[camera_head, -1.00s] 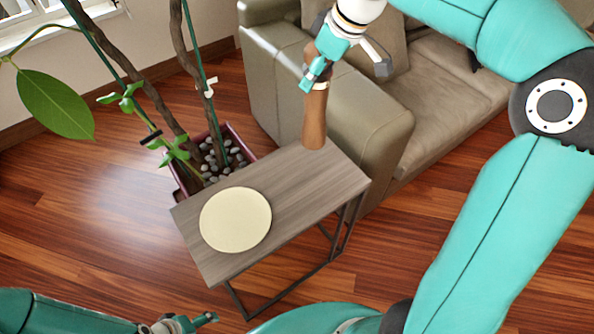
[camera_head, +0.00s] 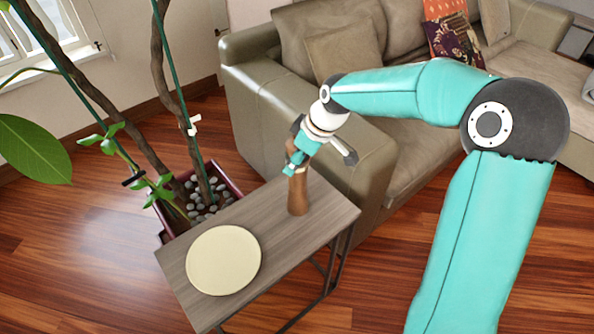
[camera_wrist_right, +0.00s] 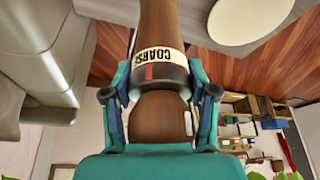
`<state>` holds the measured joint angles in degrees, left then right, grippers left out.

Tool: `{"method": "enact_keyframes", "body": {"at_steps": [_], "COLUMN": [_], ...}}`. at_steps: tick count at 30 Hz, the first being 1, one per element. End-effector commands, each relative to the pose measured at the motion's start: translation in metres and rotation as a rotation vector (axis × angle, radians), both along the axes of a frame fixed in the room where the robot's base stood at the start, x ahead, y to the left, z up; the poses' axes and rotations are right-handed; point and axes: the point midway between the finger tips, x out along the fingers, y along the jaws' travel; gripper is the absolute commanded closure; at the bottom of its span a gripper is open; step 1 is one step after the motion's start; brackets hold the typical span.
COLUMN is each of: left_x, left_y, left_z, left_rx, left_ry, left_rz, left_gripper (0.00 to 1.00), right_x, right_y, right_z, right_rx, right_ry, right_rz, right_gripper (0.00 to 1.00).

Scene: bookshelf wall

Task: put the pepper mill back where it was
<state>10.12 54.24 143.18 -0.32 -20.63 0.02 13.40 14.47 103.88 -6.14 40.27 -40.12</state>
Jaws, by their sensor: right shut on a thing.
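The pepper mill (camera_head: 298,194) is brown and wooden. It stands upright at the far right part of the small grey-brown side table (camera_head: 275,222). I cannot tell whether its base touches the top. My right gripper (camera_head: 295,165) is shut around its upper part. In the right wrist view the mill (camera_wrist_right: 160,22) has a white band lettered "COARS…" and a rounded head, with the fingers (camera_wrist_right: 160,88) on both sides. My left gripper is out of view.
A round cream disc (camera_head: 223,260) lies on the table, left of the mill. A potted plant with a dark red planter (camera_head: 222,172) stands behind. The beige sofa (camera_head: 280,120) is close behind and right of the table. The tabletop between disc and mill is clear.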

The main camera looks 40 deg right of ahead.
Motion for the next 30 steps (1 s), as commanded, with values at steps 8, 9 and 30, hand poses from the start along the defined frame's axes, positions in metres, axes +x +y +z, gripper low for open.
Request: {"method": "enact_keyframes", "body": {"at_steps": [8,9,30], "left_x": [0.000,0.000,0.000], "left_y": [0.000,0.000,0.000], "left_z": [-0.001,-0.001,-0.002], "left_rx": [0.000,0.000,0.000], "left_ry": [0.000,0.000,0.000], "left_rz": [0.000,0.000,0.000], "left_gripper": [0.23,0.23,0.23], "right_x": [0.000,0.000,0.000], "right_y": [0.000,0.000,0.000], "right_z": [-0.034,-0.037,-0.042], "right_rx": [0.001,0.000,0.000], "right_ry": [0.000,-0.001,0.000], "right_rz": [-0.002,-0.001,0.000], "right_gripper": [1.00,1.00,0.17]}}
